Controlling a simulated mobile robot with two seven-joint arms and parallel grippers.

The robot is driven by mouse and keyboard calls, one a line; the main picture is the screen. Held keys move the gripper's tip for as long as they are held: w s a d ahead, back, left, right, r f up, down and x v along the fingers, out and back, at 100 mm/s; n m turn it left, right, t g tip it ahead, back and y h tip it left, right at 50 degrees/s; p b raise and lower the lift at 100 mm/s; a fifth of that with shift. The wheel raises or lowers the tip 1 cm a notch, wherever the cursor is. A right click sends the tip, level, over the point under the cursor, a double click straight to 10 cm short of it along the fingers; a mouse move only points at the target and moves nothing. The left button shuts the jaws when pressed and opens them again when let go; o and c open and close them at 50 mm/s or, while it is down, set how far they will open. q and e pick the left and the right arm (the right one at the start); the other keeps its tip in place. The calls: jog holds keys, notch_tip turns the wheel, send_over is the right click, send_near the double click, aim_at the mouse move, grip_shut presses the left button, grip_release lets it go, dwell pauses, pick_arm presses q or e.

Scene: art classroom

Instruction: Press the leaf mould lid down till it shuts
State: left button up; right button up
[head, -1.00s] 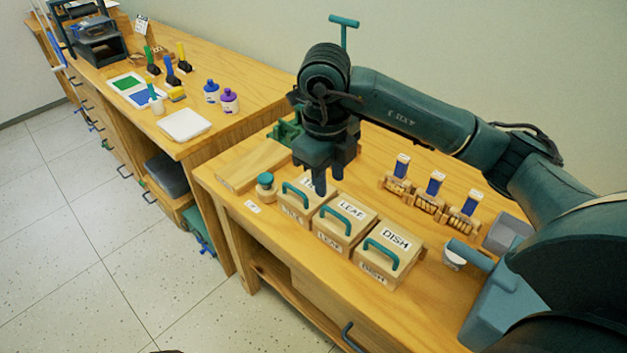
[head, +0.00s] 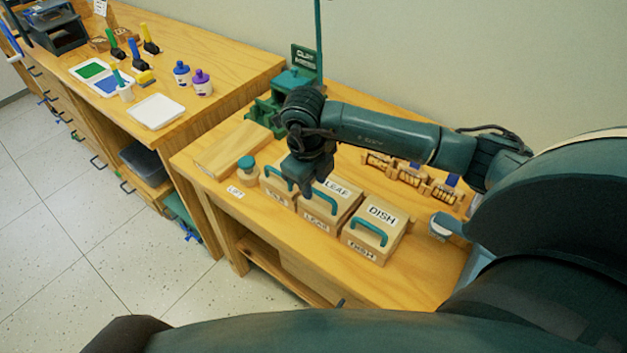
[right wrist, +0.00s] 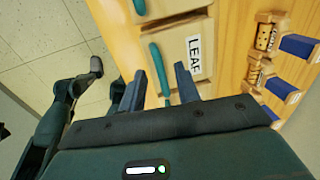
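The leaf mould (head: 318,224) is a pale wooden box with LEAF labels and a teal handle on its lid (head: 345,197). It stands on the bench between the dish box and another box. I cannot tell whether the lid is fully shut. My right gripper (head: 303,188) hangs at the lid's left rear side and hides part of it. In the right wrist view, its two fingers (right wrist: 162,80) are apart and empty. Between their tips shows the teal handle (right wrist: 158,68), beside the LEAF label (right wrist: 194,55). Contact cannot be judged. My left gripper is not seen.
The dish box (head: 373,235) stands close on the right; a similar box (head: 277,200) is close on the left, partly hidden. Several small wooden racks (head: 411,174) stand behind. The front edge is near.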

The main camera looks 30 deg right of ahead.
jog(key=shift+f, duration=0.45)
grip_shut()
jog(key=shift+d, duration=0.1)
